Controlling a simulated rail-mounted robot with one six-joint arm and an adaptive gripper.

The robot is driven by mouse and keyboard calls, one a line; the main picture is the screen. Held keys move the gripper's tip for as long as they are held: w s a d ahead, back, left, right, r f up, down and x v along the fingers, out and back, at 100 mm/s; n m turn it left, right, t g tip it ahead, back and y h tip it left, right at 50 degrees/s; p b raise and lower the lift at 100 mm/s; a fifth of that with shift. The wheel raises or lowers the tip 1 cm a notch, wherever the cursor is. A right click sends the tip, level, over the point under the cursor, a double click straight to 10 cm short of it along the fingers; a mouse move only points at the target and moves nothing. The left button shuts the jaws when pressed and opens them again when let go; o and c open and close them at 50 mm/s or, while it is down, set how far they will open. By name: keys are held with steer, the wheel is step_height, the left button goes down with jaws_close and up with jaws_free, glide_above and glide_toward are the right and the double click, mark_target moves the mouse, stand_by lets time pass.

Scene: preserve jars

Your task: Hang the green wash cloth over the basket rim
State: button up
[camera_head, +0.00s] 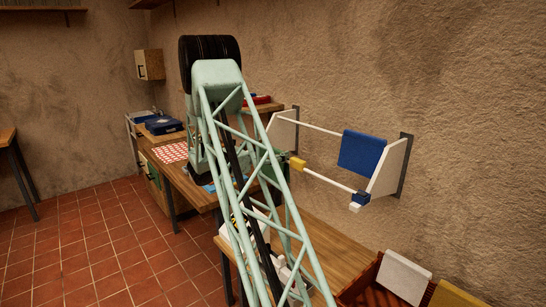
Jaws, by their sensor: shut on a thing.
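A dark green patch (281,165) shows at the left end of the wall rack's front rail, partly behind my lattice arm. It looks like the green wash cloth, but its outline is broken up by the struts. The basket (349,287) is brown and stands at the bottom right, cut off by the frame edge. A white cloth (404,277) and a yellow cloth (452,295) hang at its rim. My arm crosses the middle of the view. I cannot make out my gripper; my arm hides that area.
The wall rack (393,166) holds a blue cloth (362,153) on its back rail. A small yellow piece (297,163) sits near the front rail's left end. A wooden bench (335,248) runs below the rack. A red checked cloth (171,152) lies farther back. The tiled floor at left is clear.

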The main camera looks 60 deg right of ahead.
steer(key=shift+r, duration=0.15)
step_height(320, 180, up, 18)
steer(key=p, duration=0.3)
stand_by(0.4)
stand_by(0.5)
